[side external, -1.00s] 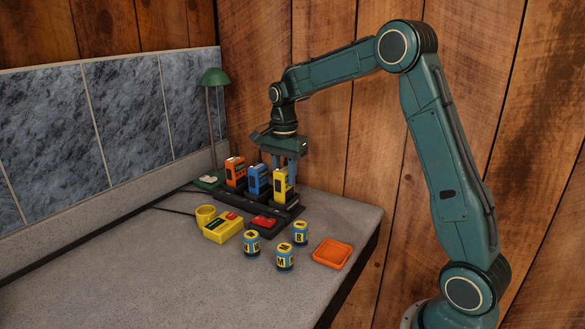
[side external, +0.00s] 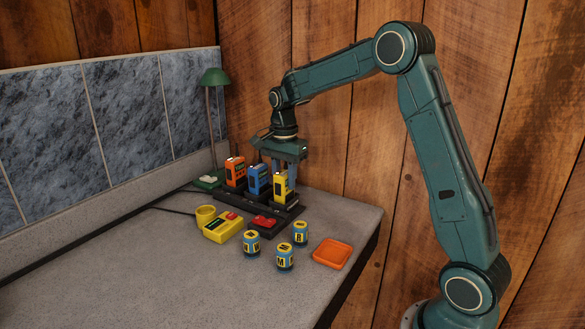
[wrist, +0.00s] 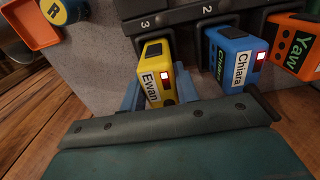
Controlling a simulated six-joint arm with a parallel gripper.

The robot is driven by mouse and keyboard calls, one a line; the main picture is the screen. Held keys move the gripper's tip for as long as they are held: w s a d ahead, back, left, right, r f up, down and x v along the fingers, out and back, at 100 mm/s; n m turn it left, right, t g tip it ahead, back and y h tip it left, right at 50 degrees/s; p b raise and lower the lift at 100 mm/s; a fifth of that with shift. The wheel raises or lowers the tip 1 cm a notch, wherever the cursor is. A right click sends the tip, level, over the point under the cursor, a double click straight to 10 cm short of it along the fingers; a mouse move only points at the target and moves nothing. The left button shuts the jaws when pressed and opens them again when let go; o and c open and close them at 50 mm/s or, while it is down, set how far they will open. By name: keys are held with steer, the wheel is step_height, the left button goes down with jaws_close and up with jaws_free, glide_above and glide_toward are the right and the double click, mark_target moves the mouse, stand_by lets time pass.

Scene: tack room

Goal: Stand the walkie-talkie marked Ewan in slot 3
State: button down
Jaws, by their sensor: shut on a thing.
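The yellow walkie-talkie marked Ewan (wrist: 158,72) is held upright between the two fingers of my gripper (wrist: 160,88). It is at the place labelled 3 on the dark rack (wrist: 180,14). It also shows in the side view (side external: 280,187), at the right end of the rack (side external: 228,201). My gripper (side external: 284,172) is above the rack, shut on this walkie-talkie. Its lower end is hidden, so I cannot tell if it is fully seated. The blue walkie-talkie marked Chiara (wrist: 235,58) stands at slot 2. The orange one marked Yaw (wrist: 297,50) stands beside it.
In front of the rack are a yellow device (side external: 222,229), a yellow cup (side external: 205,214) and a red item (side external: 263,222). Lettered blue-and-yellow cylinders (side external: 285,257) and an orange tray (side external: 331,253) stand nearer the edge. A green lamp (side external: 213,77) stands behind. The counter's left front is clear.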

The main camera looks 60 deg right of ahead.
mark_target(284, 172)
steer(key=c, duration=1.3)
jaws_free()
steer(key=shift+f, duration=0.1)
steer(key=shift+r, duration=5.55)
